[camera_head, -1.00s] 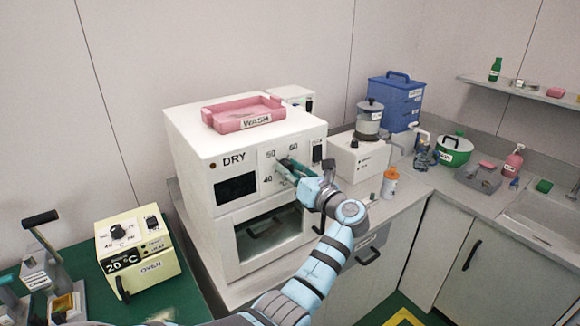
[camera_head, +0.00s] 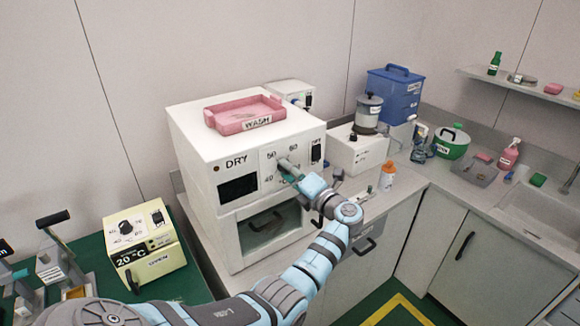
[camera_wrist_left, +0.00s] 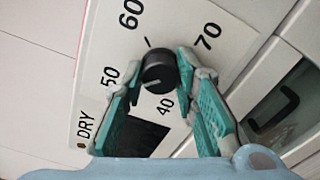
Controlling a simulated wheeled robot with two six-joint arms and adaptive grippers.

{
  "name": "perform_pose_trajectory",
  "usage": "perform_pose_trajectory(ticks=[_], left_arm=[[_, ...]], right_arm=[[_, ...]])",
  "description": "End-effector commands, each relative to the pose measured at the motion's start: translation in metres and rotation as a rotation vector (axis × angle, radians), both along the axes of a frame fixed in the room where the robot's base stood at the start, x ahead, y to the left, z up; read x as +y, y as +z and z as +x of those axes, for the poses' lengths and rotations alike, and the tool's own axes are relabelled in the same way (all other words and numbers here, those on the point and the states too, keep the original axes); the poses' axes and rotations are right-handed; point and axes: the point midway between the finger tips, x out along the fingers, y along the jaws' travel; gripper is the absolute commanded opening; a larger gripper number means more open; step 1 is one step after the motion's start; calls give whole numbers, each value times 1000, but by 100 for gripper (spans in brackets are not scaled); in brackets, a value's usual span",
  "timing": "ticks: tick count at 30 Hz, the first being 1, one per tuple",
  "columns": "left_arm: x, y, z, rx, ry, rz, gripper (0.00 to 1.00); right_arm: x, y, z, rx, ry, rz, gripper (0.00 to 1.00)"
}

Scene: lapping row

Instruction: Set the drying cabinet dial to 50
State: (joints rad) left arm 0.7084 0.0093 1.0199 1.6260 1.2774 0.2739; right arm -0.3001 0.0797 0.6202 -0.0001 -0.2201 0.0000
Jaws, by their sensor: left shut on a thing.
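The white drying cabinet (camera_head: 185,135) marked DRY stands on the counter, with numbers 40, 50 and 60 legible on its dial panel in the head view. Its black dial (camera_wrist_left: 159,68) sits between the green-padded fingers of my left gripper (camera_wrist_left: 161,76); 40, 50, 60 and 70 surround it in the wrist view. My left gripper (camera_head: 286,164) is shut on the dial, and in the head view its fingers hide the dial. A short mark shows on the panel between 60 and 70; I cannot tell the dial's setting surely. My right gripper is not in view.
A pink WASH tray (camera_head: 213,122) lies on the cabinet top. A cream oven (camera_head: 150,262) stands on the green table at left. A white appliance (camera_head: 348,155) and an orange-capped bottle (camera_head: 387,176) stand right of the cabinet, near my left arm.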

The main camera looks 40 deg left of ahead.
Motion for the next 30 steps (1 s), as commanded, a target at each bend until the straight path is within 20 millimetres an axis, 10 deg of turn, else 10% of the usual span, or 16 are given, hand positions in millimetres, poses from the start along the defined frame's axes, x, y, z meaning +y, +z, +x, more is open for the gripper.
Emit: perform_pose_trajectory(ticks=[20,21,24,30], left_arm=[[-1,-2,0,67,0,17,0],[-1,-2,0,67,0,17,31],[0,-2,0,66,0,17,47],[0,-1,0,65,0,19,47]], right_arm=[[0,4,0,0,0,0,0],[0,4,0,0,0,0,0],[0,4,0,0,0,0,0],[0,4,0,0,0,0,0]])
